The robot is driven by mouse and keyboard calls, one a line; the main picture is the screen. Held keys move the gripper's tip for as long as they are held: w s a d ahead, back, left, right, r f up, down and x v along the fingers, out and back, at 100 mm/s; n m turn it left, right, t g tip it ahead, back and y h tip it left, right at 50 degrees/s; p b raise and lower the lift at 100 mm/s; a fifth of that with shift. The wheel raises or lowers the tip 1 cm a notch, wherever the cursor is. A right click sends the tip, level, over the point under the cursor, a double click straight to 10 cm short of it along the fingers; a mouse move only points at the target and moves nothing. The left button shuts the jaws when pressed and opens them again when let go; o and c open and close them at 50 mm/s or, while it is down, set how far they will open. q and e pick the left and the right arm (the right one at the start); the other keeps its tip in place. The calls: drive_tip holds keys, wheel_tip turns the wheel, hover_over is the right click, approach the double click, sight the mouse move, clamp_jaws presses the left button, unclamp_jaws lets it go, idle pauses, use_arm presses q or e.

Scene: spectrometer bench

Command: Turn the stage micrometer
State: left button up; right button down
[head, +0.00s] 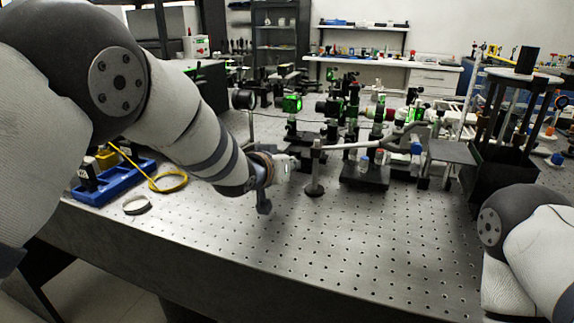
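My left arm reaches in from the left, and its gripper (279,183) is over the optical table, just left of a black post (314,170). One dark finger points down; the other is hard to make out, so I cannot tell how far the gripper is open. A black stage-like base (365,176) with small blue and red-brown parts stands right of the post. A pale rod (346,145) runs from the post above this base. I cannot pick out the stage micrometer with certainty. My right arm shows at the lower right; its gripper is out of view.
The perforated table (370,245) is clear at the front. Crowded optics mounts (352,105) stand behind the stage. A blue tray (112,182), a yellow cable (166,184) and a round disc (136,205) lie at left. A black frame (500,120) stands at right.

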use_arm(q)
drive_tip(key=shift+o, duration=1.1)
drive_tip(key=v, duration=1.2)
drive_tip(key=shift+a, duration=0.1)
